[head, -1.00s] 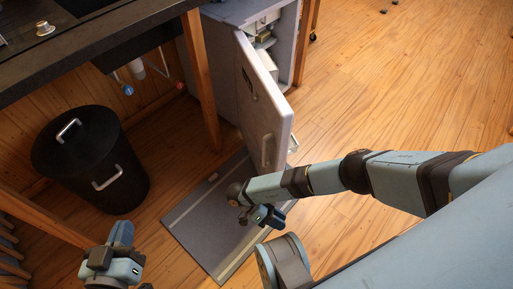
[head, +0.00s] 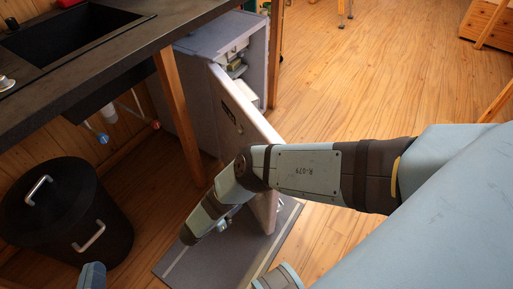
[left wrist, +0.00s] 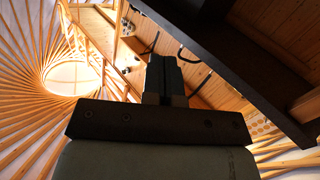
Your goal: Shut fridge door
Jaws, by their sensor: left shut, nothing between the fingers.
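The fridge (head: 190,60) is a small grey unit beside the counter, with pale contents showing inside. Its door (head: 228,120) stands wide open toward me, its outer face turned left. My right arm comes in from the right and crosses over the door's near edge, and its forearm hangs in front of the outer face. I cannot tell whether it touches the door. The right gripper is mostly hidden by the forearm. My left gripper (head: 92,275) just shows at the bottom edge, away from the door. In the left wrist view its fingers (left wrist: 165,78) are shut and empty, pointing up.
A dark counter (head: 110,50) with a sink runs along the upper left, with a wooden leg (head: 180,115) beside the fridge. A black bin (head: 65,215) stands below it. A grey mat (head: 270,245) lies under the door. Wooden floor (head: 370,80) is clear to the right.

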